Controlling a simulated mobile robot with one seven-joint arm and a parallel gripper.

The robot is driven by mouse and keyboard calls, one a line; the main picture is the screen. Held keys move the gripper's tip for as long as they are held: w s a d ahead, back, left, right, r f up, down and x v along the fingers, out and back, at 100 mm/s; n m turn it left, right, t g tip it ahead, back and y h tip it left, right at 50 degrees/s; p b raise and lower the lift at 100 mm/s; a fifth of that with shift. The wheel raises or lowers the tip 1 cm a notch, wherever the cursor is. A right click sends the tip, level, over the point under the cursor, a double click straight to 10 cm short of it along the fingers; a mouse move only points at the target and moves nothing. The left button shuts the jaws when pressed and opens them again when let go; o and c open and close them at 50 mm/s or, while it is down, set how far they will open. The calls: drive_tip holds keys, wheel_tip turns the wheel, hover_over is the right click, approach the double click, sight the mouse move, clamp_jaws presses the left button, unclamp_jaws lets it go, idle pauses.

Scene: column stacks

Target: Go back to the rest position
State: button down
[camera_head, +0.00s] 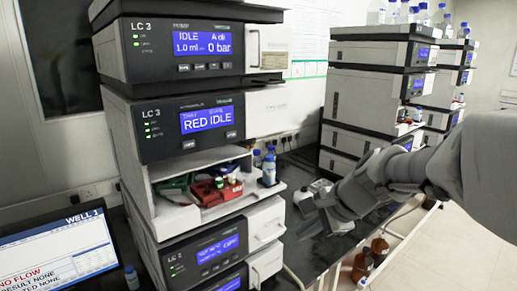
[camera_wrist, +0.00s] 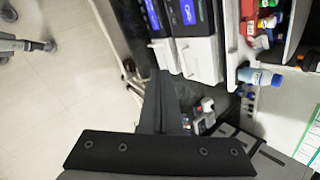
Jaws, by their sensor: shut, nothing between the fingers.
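My gripper (camera_head: 328,212) hangs over the dark bench (camera_head: 300,170), just right of the nearest instrument stack (camera_head: 187,120). It is shut and empty. My arm reaches in from the right edge. In the wrist view my gripper's dark fingers (camera_wrist: 160,90) point up from the black bar at the bottom. A small whitish container (camera_head: 304,199) stands close to the left of my gripper; whether they touch is unclear.
More stacks (camera_head: 375,95) stand behind my arm. A monitor (camera_head: 58,258) is at lower left. Brown bottles (camera_head: 362,264) sit below the bench. The right floor is clear.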

drive_tip(key=s+d+n+h, duration=0.2)
drive_tip(key=s+n, duration=0.5)
drive_tip(key=s, duration=0.2)
drive_tip(key=s+d+r+n+h, duration=0.1)
drive_tip(key=s+d+n+h, duration=0.1)
drive_tip(key=s+n, duration=0.5)
drive_tip(key=s, duration=0.3)
drive_tip(key=shift+s+n, duration=0.3)
drive_tip(key=shift+n, duration=0.1)
drive_tip(key=shift+d+r, duration=0.1)
drive_tip(key=shift+d, duration=0.05)
